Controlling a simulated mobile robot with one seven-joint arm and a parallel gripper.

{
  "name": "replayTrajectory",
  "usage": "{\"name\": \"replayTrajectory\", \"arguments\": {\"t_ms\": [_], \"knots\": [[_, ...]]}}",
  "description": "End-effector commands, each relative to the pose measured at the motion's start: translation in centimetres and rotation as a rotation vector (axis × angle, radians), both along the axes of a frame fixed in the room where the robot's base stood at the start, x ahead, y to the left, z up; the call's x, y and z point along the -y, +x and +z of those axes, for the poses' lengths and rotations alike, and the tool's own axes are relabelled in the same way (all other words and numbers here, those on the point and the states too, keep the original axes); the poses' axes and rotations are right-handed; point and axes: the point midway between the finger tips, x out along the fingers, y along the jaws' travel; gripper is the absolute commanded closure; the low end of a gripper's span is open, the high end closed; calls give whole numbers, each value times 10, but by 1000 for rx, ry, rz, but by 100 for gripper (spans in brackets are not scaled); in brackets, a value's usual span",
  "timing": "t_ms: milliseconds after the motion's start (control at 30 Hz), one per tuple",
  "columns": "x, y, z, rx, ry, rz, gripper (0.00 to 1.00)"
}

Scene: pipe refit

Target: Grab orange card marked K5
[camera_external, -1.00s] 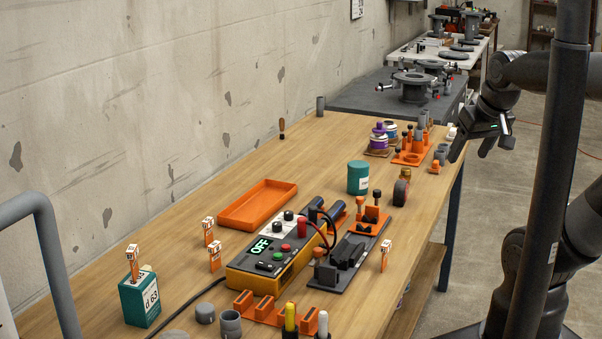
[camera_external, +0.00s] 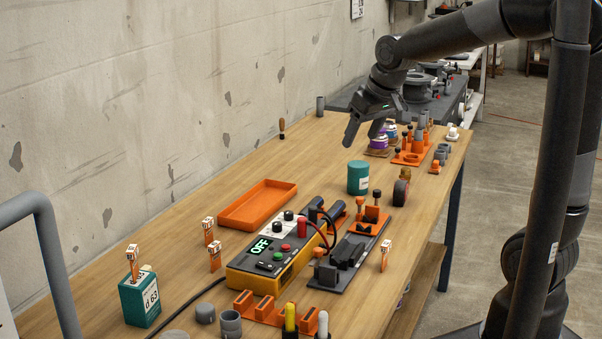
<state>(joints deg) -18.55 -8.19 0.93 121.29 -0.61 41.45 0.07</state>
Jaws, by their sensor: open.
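Several small upright orange cards with white marked tops stand at the near part of the wooden workbench (camera_external: 180,240). One card (camera_external: 133,268) stands at the teal box at left. A second card (camera_external: 208,235) and a third card (camera_external: 215,259) stand left of the yellow meter. Another card (camera_external: 385,257) stands right of the meter, near the bench's right edge. The marks are too small to read, so I cannot tell which is K5. My gripper (camera_external: 363,132) is open and empty, pointing down above the far part of the bench, well away from all the cards.
An orange tray (camera_external: 228,217) lies left of the yellow meter (camera_external: 247,277) with its cables. A teal can (camera_external: 358,178) and a dark fixture (camera_external: 347,254) stand near the middle. An orange slotted rack (camera_external: 262,308) is in front. Bare wood lies left of the tray.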

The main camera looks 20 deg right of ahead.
Motion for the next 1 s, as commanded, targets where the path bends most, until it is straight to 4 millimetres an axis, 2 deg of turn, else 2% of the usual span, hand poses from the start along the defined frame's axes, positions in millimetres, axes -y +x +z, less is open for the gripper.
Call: {"name": "replayTrajectory", "arguments": {"t_ms": [33, 100, 300, 500, 600, 700, 800, 1000], "knots": [[-19, 12, -9, -9, -3, 31, 38], [-43, 27, -19, -14, -5, 67, 38], [-118, 60, -57, -27, -10, 170, 38], [-198, 79, -108, -40, -14, 272, 38], [-233, 81, -133, -45, -16, 316, 38], [-260, 81, -153, -48, -17, 350, 38], [-277, 81, -167, -50, -17, 371, 38], [-289, 83, -186, -52, -18, 382, 38]]}}
